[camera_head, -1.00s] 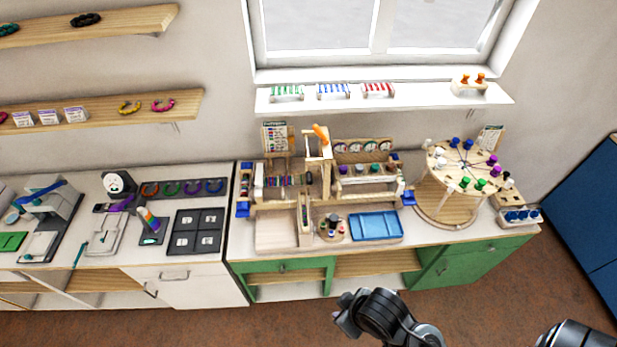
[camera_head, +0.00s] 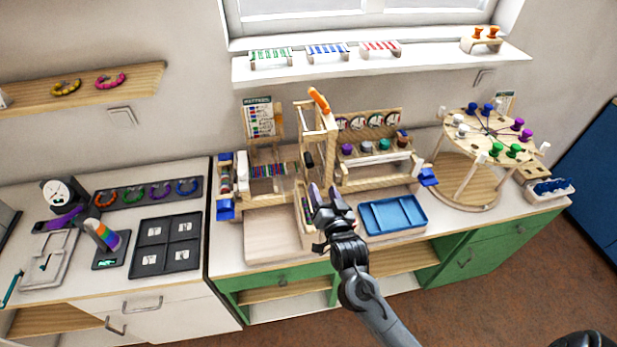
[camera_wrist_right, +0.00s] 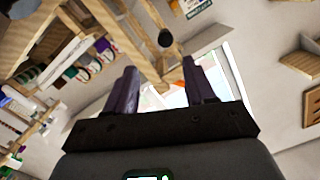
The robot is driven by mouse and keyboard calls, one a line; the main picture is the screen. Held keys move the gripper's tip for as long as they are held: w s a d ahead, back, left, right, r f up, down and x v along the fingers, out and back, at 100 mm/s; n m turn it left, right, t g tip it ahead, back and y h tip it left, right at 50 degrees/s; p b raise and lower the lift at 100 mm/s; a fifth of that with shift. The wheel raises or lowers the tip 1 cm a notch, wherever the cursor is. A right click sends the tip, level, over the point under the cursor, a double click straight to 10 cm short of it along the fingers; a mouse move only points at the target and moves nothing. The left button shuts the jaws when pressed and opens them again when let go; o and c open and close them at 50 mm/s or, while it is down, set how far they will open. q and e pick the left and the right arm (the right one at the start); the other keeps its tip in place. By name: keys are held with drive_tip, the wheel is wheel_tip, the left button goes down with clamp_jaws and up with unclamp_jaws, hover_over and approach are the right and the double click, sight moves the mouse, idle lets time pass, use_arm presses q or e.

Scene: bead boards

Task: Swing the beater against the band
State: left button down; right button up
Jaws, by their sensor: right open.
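The upright wooden frame (camera_head: 329,140) on the bead loom appears to be the beater. It has an orange piece (camera_head: 318,100) on top and a dark knob (camera_head: 309,159) at its side. A dark round knob also shows in the right wrist view (camera_wrist_right: 165,38), beyond my fingertips. The band (camera_head: 268,170), with multicoloured beads, lies to the left of the frame. My right gripper (camera_head: 323,190) is open, just below and in front of the knob, apart from it. In the wrist view nothing is between its fingers (camera_wrist_right: 159,66). My left gripper is not in view.
A blue tray (camera_head: 413,229) lies right of my gripper, a bare wooden tray (camera_head: 270,250) left of it. A round pegged stand (camera_head: 465,190) is farther right. A pattern card (camera_head: 258,118) stands behind the loom.

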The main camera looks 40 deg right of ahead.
sight(310, 166)
use_arm(q)
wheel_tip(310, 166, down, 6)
drive_tip(key=b, duration=0.4)
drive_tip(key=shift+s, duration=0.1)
use_arm(e)
drive_tip(key=shift+m+t, duration=0.3)
drive_tip(key=shift+t, duration=0.2)
drive_tip(key=x, duration=1.3)
drive_tip(key=shift+w+a+f, duration=0.2)
drive_tip(key=shift+w, duration=0.05)
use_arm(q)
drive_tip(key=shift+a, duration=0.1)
use_arm(e)
clamp_jaws()
